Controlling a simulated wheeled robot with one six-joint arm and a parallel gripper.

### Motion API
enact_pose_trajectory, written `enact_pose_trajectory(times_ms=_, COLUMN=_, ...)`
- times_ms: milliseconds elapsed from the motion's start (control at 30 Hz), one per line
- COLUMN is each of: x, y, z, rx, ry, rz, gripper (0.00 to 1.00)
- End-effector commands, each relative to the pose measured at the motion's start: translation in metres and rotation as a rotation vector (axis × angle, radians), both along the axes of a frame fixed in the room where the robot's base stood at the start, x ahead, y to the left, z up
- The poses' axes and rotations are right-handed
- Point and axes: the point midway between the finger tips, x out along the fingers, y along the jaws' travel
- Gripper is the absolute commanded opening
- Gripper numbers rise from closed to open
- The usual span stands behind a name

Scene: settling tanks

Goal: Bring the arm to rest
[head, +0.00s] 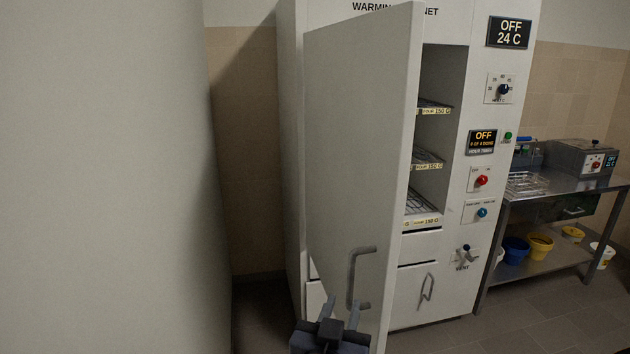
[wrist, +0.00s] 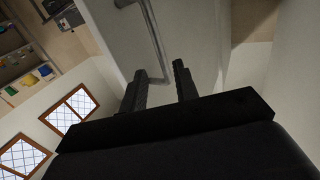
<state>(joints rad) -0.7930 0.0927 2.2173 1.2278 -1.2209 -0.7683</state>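My gripper (head: 342,304) is low in the head view, in front of the lower part of the open cabinet door (head: 350,150). Its two dark fingers stand apart, and they also show apart in the wrist view (wrist: 162,85). Nothing is held between them. The grey door handle (head: 351,278) is just above and beside the fingertips.
The warming cabinet (head: 460,60) stands open, with wire shelves (head: 428,160) inside and a display reading OFF 24 C (head: 509,32). A pale wall or panel (head: 105,180) fills the left. A steel table (head: 560,192) stands right, with buckets (head: 539,246) below. Floor (head: 540,315) shows at lower right.

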Motion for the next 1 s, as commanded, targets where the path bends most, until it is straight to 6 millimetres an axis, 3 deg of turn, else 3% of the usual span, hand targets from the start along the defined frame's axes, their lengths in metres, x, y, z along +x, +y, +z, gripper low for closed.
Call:
enact_pose_trajectory(times_ms=600, x=0.077, y=-0.024, z=-0.001, rx=0.001, ry=0.002, rz=-0.003, gripper=0.29)
enact_pose_trajectory(times_ms=1000, x=0.082, y=-0.028, z=-0.001, rx=0.001, ry=0.003, rz=-0.001, gripper=0.29)
